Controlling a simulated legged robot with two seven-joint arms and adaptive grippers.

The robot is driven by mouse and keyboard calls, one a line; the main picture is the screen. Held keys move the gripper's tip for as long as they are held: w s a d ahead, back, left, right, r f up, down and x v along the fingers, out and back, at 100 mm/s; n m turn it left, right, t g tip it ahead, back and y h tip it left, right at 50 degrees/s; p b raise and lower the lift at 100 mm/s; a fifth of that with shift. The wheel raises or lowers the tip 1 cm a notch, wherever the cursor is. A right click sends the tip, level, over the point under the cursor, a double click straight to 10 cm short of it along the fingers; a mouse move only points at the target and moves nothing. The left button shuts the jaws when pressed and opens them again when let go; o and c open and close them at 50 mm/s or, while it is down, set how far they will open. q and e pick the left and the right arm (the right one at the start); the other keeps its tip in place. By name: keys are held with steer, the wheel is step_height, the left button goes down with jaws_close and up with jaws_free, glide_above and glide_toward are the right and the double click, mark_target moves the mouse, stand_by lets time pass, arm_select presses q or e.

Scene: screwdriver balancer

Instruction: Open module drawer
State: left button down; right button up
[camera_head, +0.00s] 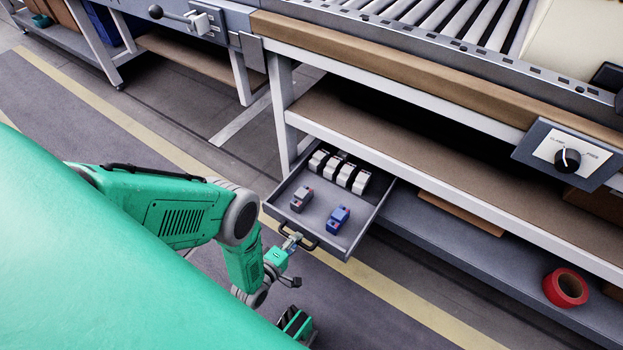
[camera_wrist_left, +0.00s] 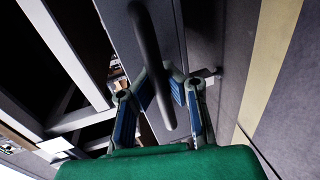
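The grey module drawer (camera_head: 372,203) is pulled out from under the conveyor table in the head view. Its dark handle (camera_head: 299,236) is on the front panel, and the handle (camera_wrist_left: 152,60) crosses the left wrist view. My left gripper (camera_head: 293,241) is at the handle. In the left wrist view the fingers of my left gripper (camera_wrist_left: 163,82) lie on both sides of the bar and close in on it; the bar hides part of the tips. A green and black part at the bottom of the head view looks like my right gripper (camera_head: 297,324), mostly cut off.
The drawer holds several white modules (camera_head: 345,175), a grey-red module (camera_head: 301,199) and a blue module (camera_head: 338,218). A red tape roll (camera_head: 566,287) lies on the lower shelf (camera_head: 480,262). The floor before the drawer is clear.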

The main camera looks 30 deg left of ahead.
arm_select(q)
steer(key=v, duration=0.3)
steer(key=shift+s+f, duration=0.1)
steer(key=shift+f, duration=0.3)
steer(key=c, duration=1.6)
jaws_free()
steer(key=shift+o, duration=0.2)
steer(key=shift+a, duration=0.15)
arm_select(e)
steer(key=shift+s+a+r, duration=0.35)
steer(key=shift+s+a, duration=0.25)
steer(key=shift+a, duration=0.05)
